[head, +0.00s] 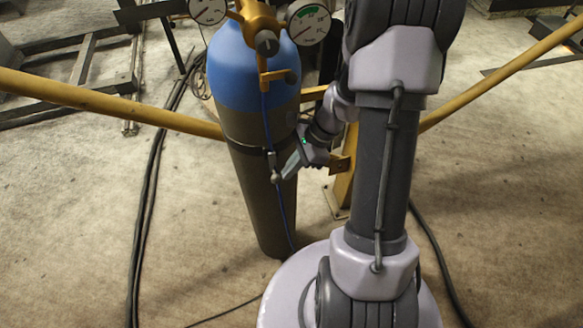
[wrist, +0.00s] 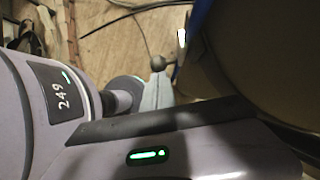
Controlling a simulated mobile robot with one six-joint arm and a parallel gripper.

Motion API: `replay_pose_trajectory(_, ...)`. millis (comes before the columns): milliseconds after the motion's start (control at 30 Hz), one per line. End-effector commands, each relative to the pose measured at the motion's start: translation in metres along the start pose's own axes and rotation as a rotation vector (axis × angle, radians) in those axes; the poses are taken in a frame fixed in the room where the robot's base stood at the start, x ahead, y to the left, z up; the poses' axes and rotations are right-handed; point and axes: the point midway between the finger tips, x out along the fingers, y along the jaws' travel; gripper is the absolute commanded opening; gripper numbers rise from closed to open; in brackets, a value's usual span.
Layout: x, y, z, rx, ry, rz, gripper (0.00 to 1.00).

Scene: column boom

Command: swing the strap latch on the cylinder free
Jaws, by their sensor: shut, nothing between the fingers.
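The gas cylinder (head: 250,200) stands upright, with a blue top and a grey-brown body. A dark strap (head: 238,147) runs around its middle. The strap latch (head: 272,162) is a small metal lever on the cylinder's front right side, hanging down to a round knob (head: 276,178). My gripper (head: 287,171) is shut and empty, its tips just right of the knob. In the wrist view the knob (wrist: 158,63) shows right at the tip of my grey fingers (wrist: 157,88); I cannot tell whether they touch. The cylinder (wrist: 245,45) fills the right side there.
A yellow rail (head: 120,107) passes behind the cylinder, and a yellow post (head: 345,180) stands to its right. Gauges (head: 309,22) and a brass valve sit on top. A thin blue hose (head: 280,205) hangs down close to the latch. Black cables (head: 148,200) lie on the floor at left.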

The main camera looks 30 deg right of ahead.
Motion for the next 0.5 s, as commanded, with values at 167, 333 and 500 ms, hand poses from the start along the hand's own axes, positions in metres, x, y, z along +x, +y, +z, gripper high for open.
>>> replay_pose_trajectory(167, 0.0022, 0.0000, -0.0010, 0.001, -0.025, 0.000, 0.00)
replay_pose_trajectory(333, 0.0036, -0.0001, 0.0001, 0.000, -0.060, 0.000, 0.00)
replay_pose_trajectory(500, 0.0051, -0.0003, 0.0001, 0.001, -0.088, -0.001, 0.00)
